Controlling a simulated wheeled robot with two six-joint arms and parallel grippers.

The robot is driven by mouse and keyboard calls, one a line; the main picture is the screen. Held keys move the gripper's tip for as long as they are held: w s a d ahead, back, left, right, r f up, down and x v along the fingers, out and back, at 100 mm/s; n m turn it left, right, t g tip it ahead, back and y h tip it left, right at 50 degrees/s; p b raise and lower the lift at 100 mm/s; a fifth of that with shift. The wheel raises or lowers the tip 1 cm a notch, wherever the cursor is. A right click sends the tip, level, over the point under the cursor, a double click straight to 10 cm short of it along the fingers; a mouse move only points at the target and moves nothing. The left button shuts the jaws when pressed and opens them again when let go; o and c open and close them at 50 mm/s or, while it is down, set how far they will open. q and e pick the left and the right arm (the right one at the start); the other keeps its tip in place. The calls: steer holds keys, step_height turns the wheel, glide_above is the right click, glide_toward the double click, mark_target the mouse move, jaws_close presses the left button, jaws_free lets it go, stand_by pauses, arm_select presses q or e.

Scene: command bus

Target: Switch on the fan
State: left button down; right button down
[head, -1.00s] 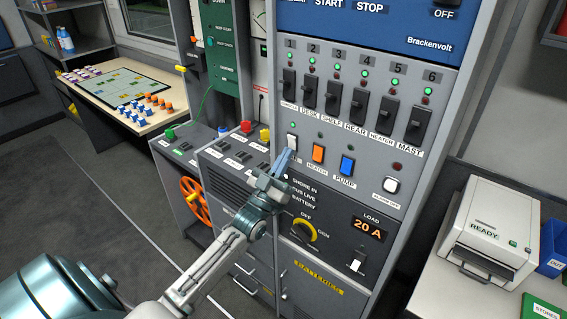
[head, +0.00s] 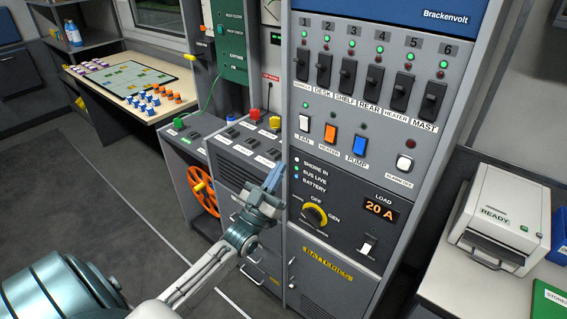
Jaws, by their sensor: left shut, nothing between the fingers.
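The white fan rocker switch (head: 305,122), labelled FAN, is at the left of a row on the grey panel (head: 400,160). A small green lamp shows above it; I cannot tell which way the rocker is tipped. My left gripper (head: 275,177) is shut and empty. Its fingertips are below and left of the fan switch, apart from it, near the panel's left edge. My right gripper is not in view.
The orange heater switch (head: 330,133) and blue pump switch (head: 359,145) sit right of the fan switch. Black breakers (head: 347,75) line the row above. A yellow-ringed knob (head: 315,214) is below. A white printer (head: 497,222) stands at the right.

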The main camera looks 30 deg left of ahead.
arm_select(q)
steer(key=shift+b+v, duration=0.4)
steer(key=shift+v, duration=1.2)
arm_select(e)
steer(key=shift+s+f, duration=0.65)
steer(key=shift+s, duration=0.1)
arm_select(q)
steer(key=shift+f, duration=0.1)
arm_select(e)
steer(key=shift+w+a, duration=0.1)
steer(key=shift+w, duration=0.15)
